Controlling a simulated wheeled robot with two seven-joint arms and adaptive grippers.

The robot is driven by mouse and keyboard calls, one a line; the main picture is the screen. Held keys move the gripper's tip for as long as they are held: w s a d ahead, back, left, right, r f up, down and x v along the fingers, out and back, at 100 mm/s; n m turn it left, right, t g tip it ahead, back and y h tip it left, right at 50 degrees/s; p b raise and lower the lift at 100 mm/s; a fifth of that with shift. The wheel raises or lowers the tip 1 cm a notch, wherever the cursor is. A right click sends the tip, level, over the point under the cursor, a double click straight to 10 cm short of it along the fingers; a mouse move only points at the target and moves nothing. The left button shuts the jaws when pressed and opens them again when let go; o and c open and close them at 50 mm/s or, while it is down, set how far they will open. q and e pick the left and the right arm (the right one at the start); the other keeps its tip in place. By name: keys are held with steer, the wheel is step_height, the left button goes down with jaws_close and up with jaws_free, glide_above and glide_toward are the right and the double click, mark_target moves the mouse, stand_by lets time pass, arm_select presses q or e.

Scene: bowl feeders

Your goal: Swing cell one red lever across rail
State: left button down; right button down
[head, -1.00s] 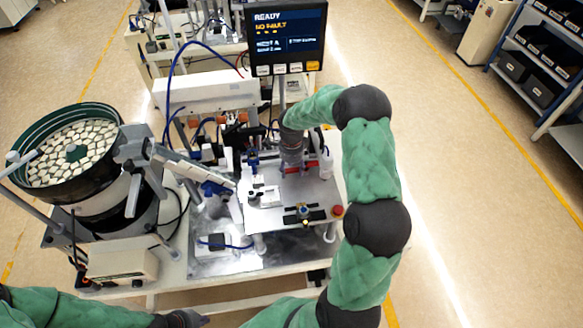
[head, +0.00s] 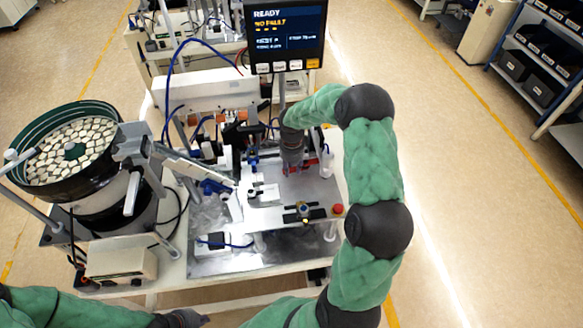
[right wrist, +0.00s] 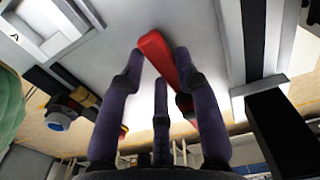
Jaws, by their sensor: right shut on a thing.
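The red lever (right wrist: 157,50) slants between the fingers of my right gripper (right wrist: 160,75) in the right wrist view. Its upper end shows clear, and its lower part passes behind the right-hand finger. In the head view my right gripper (head: 291,166) is low over the pale plate (head: 268,217), shut on the lever, which is mostly hidden under it. A dark rail with a brass-coloured block (head: 304,211) lies at the plate's front. The dark end of my left arm (head: 182,319) is at the bottom edge, its fingers not clear.
A bowl feeder (head: 70,150) full of pale parts stands at the left, its chute leading to the plate. A screen (head: 287,35) reading READY, NO FAULT stands behind. A red knob (head: 338,209) is at the plate's right front, near my right arm.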

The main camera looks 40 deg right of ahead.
steer(key=shift+s+a+f+n+b, duration=0.1)
steer(key=shift+s+n+b, duration=0.25)
steer(key=shift+n, duration=0.25)
steer(key=shift+s+f+n+b, duration=0.1)
steer(key=shift+s+n+b, duration=0.1)
steer(key=shift+n+b, duration=0.35)
steer(key=s+n+b, duration=0.1)
steer(key=n, duration=0.1)
steer(key=shift+s+r+n, duration=0.1)
steer(key=shift+n, duration=0.25)
steer(key=s+n, duration=0.1)
steer(key=n, duration=0.1)
steer(key=shift+n+b, duration=0.3)
steer(key=shift+b, duration=0.05)
steer(key=shift+s+d+r+n+b, duration=0.15)
steer(key=shift+s+d+n, duration=0.15)
steer(key=shift+n, duration=0.5)
steer(key=shift+s+d+f+n+b, duration=0.15)
steer(key=shift+s+n, duration=0.25)
steer(key=shift+n, duration=0.4)
steer(key=shift+d+r, duration=0.1)
steer(key=c, duration=0.9)
jaws_free()
